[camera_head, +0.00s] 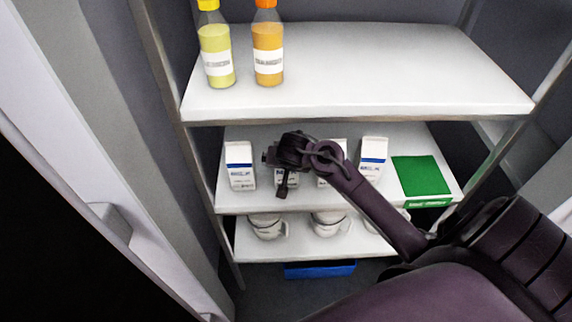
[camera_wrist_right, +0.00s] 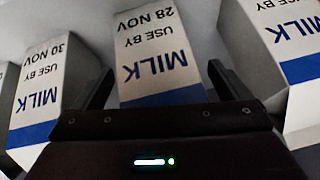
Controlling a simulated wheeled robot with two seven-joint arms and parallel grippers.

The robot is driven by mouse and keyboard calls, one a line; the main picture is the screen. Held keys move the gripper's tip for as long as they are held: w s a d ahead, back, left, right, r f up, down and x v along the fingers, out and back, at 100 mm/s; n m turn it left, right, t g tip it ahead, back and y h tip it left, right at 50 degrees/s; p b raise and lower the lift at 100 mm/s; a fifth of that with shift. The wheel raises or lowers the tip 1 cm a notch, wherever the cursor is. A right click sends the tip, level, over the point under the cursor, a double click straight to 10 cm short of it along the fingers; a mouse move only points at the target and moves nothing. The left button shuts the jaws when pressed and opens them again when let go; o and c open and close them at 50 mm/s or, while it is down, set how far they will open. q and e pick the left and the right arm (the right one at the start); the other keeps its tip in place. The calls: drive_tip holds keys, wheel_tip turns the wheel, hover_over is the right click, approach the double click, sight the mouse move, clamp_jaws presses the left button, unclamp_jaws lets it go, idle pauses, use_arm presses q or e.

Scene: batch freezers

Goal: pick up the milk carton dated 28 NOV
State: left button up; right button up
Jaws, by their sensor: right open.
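The milk carton dated 28 NOV (camera_wrist_right: 155,45), white with a blue band, stands in the middle of the right wrist view, its print upside down there. My right gripper (camera_wrist_right: 161,70) is open, with one finger to each side of this carton and a small visible gap on both sides. In the head view my right arm reaches over the middle shelf, and its wrist partly hides a carton (camera_head: 291,181) in the row; its date is too small to read there. My left gripper is not in view.
A 30 NOV carton (camera_wrist_right: 42,85) stands close on the left, another milk carton (camera_wrist_right: 275,50) on the right. The middle shelf also holds a green mat (camera_head: 421,175). Bottles (camera_head: 217,58) stand on the upper shelf (camera_head: 400,75), white cups (camera_head: 267,228) below, a blue bin (camera_head: 320,270) beneath.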

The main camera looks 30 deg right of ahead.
drive_tip(key=c, duration=1.4)
drive_tip(key=shift+c, duration=0.6)
drive_tip(key=shift+r, duration=0.1)
